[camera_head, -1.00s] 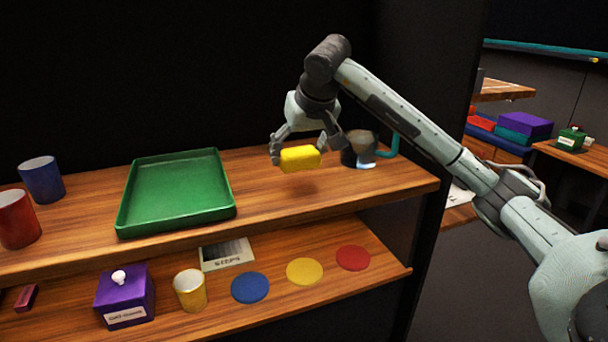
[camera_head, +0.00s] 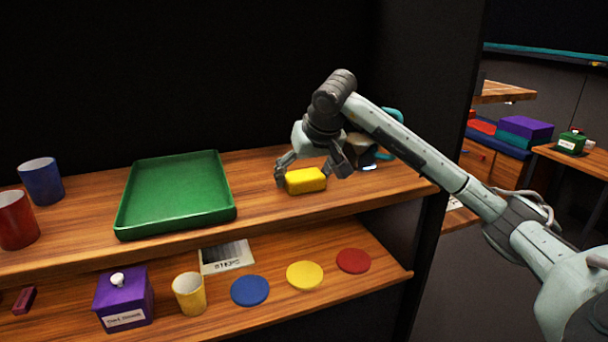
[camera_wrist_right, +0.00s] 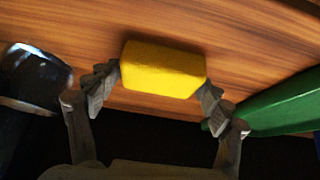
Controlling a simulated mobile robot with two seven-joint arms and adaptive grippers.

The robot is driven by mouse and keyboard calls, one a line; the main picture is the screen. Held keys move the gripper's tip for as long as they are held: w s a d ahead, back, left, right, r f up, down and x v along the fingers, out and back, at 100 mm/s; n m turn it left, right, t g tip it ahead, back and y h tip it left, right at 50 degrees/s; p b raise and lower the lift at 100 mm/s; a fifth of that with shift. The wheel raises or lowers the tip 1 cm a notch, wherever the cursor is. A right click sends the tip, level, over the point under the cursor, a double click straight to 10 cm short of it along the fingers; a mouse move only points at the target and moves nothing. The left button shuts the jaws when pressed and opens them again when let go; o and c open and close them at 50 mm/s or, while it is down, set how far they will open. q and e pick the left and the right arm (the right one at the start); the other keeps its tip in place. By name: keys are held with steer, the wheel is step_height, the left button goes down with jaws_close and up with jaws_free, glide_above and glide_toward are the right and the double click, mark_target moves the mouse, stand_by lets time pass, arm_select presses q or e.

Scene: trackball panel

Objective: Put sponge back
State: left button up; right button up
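The yellow sponge (camera_head: 306,181) rests on the upper wooden shelf, to the right of the green tray. In the right wrist view the sponge (camera_wrist_right: 163,69) lies between the fingertips, its ends close to both. My right gripper (camera_head: 312,174) is around the sponge from behind and above. A small gap shows between its right finger and the sponge in the head view, so it looks slightly open. Whether the other fingertip touches is unclear. My left gripper is not in view.
The green tray (camera_head: 125,222) stands left of the sponge. A dark mug-like object (camera_head: 360,150) is close behind the right gripper. Blue (camera_head: 41,181) and red (camera_head: 16,219) cups stand at left. The lower shelf holds a purple box (camera_head: 124,297), a yellow cup (camera_head: 189,293) and coloured discs.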

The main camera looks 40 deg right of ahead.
steer(key=shift+o, duration=0.8)
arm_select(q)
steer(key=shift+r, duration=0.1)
arm_select(e)
steer(key=shift+r, duration=0.1)
steer(key=shift+s+r, duration=0.1)
steer(key=shift+r, duration=0.2)
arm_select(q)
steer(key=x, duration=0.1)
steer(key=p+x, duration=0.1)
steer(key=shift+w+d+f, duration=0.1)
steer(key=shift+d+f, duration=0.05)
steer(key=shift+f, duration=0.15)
arm_select(e)
steer(key=v, duration=1.1)
steer(key=shift+s+r, duration=0.15)
steer(key=shift+s, duration=0.05)
steer(key=shift+a, duration=0.1)
